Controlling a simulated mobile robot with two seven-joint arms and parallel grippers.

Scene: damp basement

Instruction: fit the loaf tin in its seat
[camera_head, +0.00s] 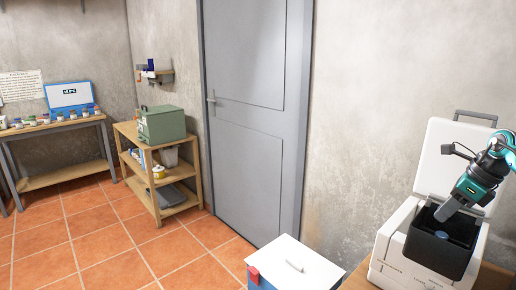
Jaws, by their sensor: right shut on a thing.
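The loaf tin (461,264) is a dark, square, open-topped pan at the lower right. It is at the opening of a white bread machine (398,256) whose lid (447,160) stands open behind. The tin's dark front wall covers part of the machine's front top edge, so I cannot tell how deep it sits. My right gripper (443,214) comes down from the upper right and is shut on the tin, reaching over its rear rim. A blue-grey round shape shows inside the tin. The seat is hidden under the tin. My left gripper is not in view.
A white-lidded box (294,268) with blue and red sides stands at the bottom centre, left of the machine. A grey door (252,120) is behind. A wooden shelf unit (152,177) with a green box (162,126) and a workbench (50,130) with jars stand left. The tiled floor between is clear.

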